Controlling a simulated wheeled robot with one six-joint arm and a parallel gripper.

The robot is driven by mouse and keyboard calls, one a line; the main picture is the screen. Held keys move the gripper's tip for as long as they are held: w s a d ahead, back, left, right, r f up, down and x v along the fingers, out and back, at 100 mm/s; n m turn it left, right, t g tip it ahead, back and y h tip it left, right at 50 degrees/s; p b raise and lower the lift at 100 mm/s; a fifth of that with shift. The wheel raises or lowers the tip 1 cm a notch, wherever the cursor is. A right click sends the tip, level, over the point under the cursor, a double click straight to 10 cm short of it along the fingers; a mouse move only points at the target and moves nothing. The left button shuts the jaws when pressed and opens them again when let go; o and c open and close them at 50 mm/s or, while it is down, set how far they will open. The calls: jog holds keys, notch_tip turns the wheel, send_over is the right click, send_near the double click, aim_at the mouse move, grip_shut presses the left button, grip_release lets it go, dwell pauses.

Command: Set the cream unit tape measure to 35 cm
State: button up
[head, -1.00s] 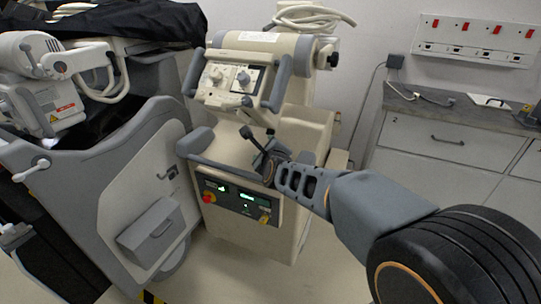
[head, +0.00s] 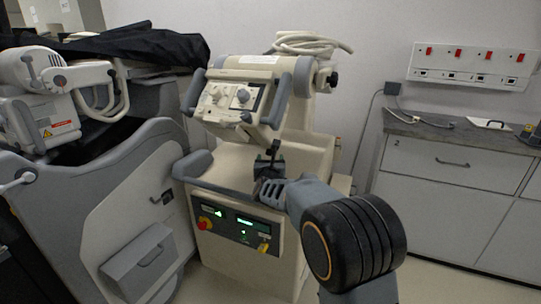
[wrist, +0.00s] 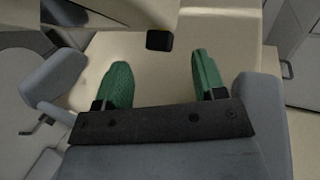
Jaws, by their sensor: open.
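The cream unit (head: 305,150) stands in the middle of the head view, with a tilted knobbed head (head: 232,98) above its flat top. My gripper (head: 271,152) is in front of that top, below the head. In the wrist view my gripper (wrist: 160,68) is open, its two green fingers wide apart with nothing between them. A small black block (wrist: 159,40) shows just beyond the fingertips, roughly centred between them and apart from them. I cannot tell if it is the tape measure's tab. No tape scale or reading is legible.
A grey handle bar (head: 215,186) runs along the cream unit's front, above a panel with a red button (head: 205,223). A grey cart (head: 125,205), partly under a black cover (head: 150,44), stands close on the left. A drawer cabinet (head: 440,160) is at right.

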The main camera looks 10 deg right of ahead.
aim_at(271, 154)
jog(key=shift+x, duration=2.45)
jog(key=shift+c, duration=0.5)
grip_shut()
jog(key=s+a+f+b, duration=0.1)
jog(key=b, duration=0.1)
jog(key=s+a+f+b, duration=0.1)
jog(key=s+f+b, duration=0.1)
jog(key=b, duration=0.1)
jog(key=shift+f, duration=0.35)
